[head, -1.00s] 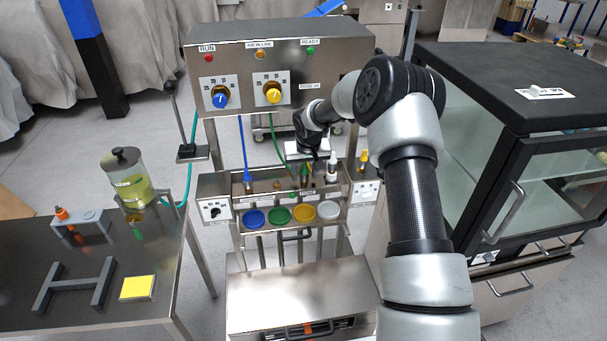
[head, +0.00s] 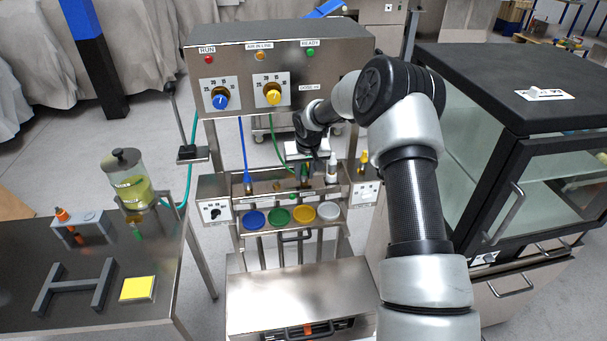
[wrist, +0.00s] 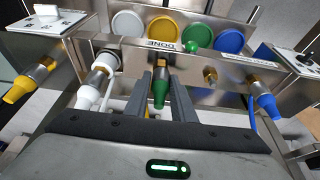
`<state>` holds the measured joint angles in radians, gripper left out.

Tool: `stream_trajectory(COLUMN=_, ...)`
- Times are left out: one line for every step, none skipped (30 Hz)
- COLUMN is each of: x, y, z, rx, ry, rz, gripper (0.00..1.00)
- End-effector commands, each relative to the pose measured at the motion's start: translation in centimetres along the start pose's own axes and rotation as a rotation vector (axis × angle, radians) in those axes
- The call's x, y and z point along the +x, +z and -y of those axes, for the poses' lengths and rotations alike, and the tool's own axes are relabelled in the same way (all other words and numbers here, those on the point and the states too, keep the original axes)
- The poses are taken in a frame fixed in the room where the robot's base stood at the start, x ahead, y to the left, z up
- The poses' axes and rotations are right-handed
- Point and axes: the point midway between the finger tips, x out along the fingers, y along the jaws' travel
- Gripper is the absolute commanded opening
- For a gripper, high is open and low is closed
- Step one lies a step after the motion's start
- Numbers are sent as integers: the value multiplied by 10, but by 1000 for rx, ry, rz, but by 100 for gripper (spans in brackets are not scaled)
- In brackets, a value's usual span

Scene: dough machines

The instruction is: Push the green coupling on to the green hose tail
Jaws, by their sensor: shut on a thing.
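My gripper (wrist: 160,97) is shut on the green coupling (wrist: 160,92), which sits between its two fingers. In the head view my gripper (head: 310,170) is at the front of the machine, and my wrist hides much of the coupling. A brass fitting (wrist: 161,68) shows directly beyond the coupling, in line with it and below the yellow disc. I cannot tell whether the coupling is seated on it. A bare brass stub (wrist: 210,75) stands to the right in the wrist view, nearest the green disc (wrist: 198,38). Which is the green hose tail is not clear.
The blue coupling (wrist: 265,100) is at the right in the wrist view. A white coupling (wrist: 90,95) and a yellow one (wrist: 20,88) are on the left. Coloured discs (head: 279,215) line the shelf. The glass-doored cabinet (head: 540,160) stands right of my arm.

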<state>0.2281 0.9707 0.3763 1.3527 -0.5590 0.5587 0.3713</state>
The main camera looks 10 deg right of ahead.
Motion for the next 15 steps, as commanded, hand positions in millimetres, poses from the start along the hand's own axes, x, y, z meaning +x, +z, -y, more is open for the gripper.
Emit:
stream_trajectory(x=-2, y=-1, z=1, rx=0, ry=-1, rz=-2, gripper=0)
stream_trajectory(x=-2, y=-2, z=1, rx=0, ry=-1, rz=-2, gripper=0)
stream_trajectory(x=-3, y=-2, z=1, rx=0, ry=-1, rz=-2, gripper=0)
stream_trajectory(x=-3, y=-2, z=1, rx=0, ry=-1, rz=-2, gripper=0)
stream_trajectory(x=-4, y=-2, z=0, rx=0, ry=-1, rz=-2, gripper=0)
stream_trajectory(x=-4, y=-2, z=0, rx=0, ry=-1, rz=-2, gripper=0)
stream_trajectory(x=-3, y=-2, z=0, rx=0, ry=-1, rz=-2, gripper=0)
stream_trajectory(x=-3, y=-2, z=0, rx=0, ry=0, rz=-2, gripper=0)
stream_trajectory(x=-3, y=-2, z=0, rx=0, ry=0, rz=-2, gripper=0)
stream_trajectory(x=-3, y=-2, z=0, rx=0, ry=0, rz=-2, gripper=0)
stream_trajectory(x=-3, y=-2, z=0, rx=0, ry=0, rz=-2, gripper=0)
stream_trajectory(x=-3, y=-2, z=0, rx=0, ry=0, rz=-2, gripper=0)
stream_trajectory(x=-4, y=-2, z=0, rx=0, ry=0, rz=-2, gripper=0)
stream_trajectory(x=-4, y=-2, z=0, rx=0, ry=0, rz=-2, gripper=0)
stream_trajectory(x=-5, y=-2, z=0, rx=0, ry=0, rz=-2, gripper=0)
